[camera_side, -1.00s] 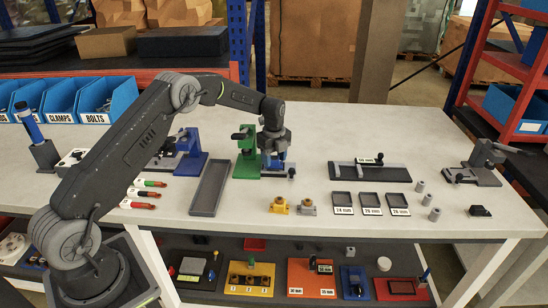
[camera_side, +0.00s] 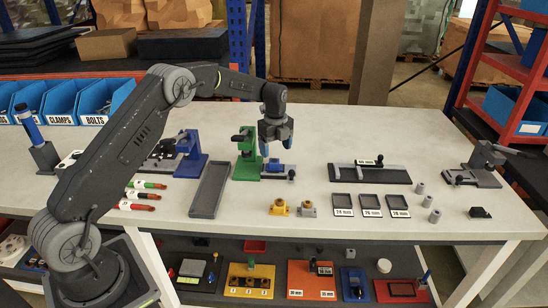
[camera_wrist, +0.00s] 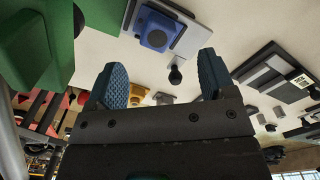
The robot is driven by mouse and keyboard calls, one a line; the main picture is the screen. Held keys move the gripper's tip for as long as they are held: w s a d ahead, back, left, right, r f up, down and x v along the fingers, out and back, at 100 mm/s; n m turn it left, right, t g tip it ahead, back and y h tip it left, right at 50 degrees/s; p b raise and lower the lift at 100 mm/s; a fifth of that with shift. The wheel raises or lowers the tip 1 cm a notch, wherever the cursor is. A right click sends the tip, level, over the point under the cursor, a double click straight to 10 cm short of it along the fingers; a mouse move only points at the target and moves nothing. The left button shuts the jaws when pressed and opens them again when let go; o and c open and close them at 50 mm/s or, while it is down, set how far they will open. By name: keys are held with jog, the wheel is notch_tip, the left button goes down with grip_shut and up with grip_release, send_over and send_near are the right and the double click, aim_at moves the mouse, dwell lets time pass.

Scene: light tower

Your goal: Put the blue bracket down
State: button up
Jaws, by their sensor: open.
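The blue bracket (camera_side: 273,166) sits on a grey plate beside the green stand (camera_side: 245,157) in the side view. In the wrist view the blue bracket (camera_wrist: 157,36) shows as a small block with a round dark hole on its grey plate (camera_wrist: 190,40). My gripper (camera_side: 276,146) is just above the bracket, apart from it. Its blue-padded fingers are spread wide in the wrist view (camera_wrist: 160,83), with nothing between them.
A blue stand (camera_side: 190,160) and a long grey tray (camera_side: 210,190) are to the left. Yellow and grey mounts (camera_side: 279,207) stand in front. A dark fixture (camera_side: 370,172) and small labelled trays (camera_side: 370,205) are to the right. Bare table lies between.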

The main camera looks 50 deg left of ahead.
aim_at(276, 162)
jog(key=s+d+r+n+t, duration=0.1)
jog(key=s+d+r+n, duration=0.15)
jog(key=r, duration=0.65)
jog(key=s+d+r+n, duration=0.2)
jog(key=s+d+r, duration=0.15)
jog(key=r, duration=0.55)
jog(key=s+d+r+n+t, duration=0.1)
jog(key=s+d+r+n, duration=0.15)
jog(key=s, duration=0.25)
jog(key=s+d+r+n+t, duration=0.1)
jog(key=s+d+r+n, duration=0.15)
jog(key=s, duration=0.35)
jog(key=s+d+f+n+t, duration=0.1)
jog(key=s+d+n, duration=0.1)
jog(key=s+n, duration=0.3)
jog(key=s+d+f+n+t, duration=0.1)
jog(key=s+n, duration=0.3)
jog(key=s, duration=0.9)
jog(key=shift+s+d+f+n+t, duration=0.35)
jog(key=shift+d+f, duration=0.25)
jog(key=shift+d, duration=0.3)
jog(key=shift+s+f, duration=0.3)
jog(key=shift+s, duration=0.05)
jog(key=shift+c, duration=0.2)
